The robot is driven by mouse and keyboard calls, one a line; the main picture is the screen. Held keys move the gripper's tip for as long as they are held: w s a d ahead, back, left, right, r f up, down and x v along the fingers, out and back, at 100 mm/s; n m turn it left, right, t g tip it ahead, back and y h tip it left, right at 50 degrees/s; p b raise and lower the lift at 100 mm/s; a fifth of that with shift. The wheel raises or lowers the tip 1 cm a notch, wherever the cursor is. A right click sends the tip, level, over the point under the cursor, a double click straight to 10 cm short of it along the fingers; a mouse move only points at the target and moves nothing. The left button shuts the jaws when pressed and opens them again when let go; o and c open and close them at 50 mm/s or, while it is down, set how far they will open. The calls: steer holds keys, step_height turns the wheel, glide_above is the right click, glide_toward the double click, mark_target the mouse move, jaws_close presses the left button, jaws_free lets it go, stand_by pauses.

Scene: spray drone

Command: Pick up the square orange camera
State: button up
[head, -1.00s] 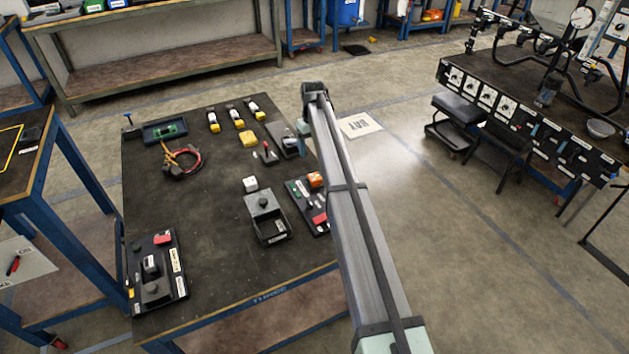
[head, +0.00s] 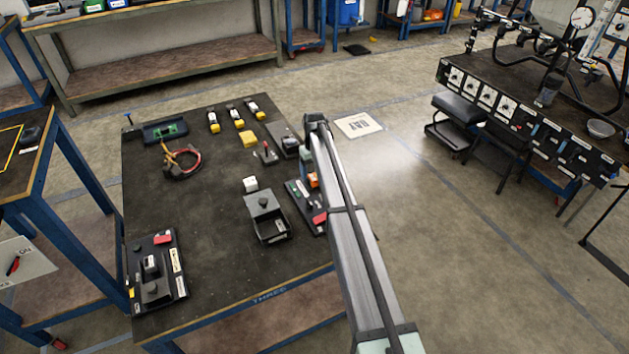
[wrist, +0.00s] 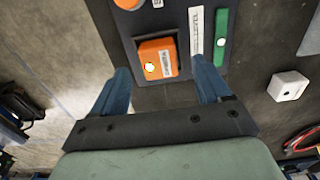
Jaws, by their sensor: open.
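The square orange camera (wrist: 157,60) sits on a dark board (wrist: 190,15) in the wrist view, with a pale round spot and a white label on it. The head view largely hides the fingertips behind my arm.
A green bar (wrist: 221,38) and an orange round part (wrist: 128,3) share the board. The table's middle is mostly clear. Floor lies beyond its right edge.

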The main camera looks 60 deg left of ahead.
mark_target(314, 176)
steer(key=shift+f, duration=1.5)
steer(key=shift+c, duration=0.4)
steer(key=c, duration=1.1)
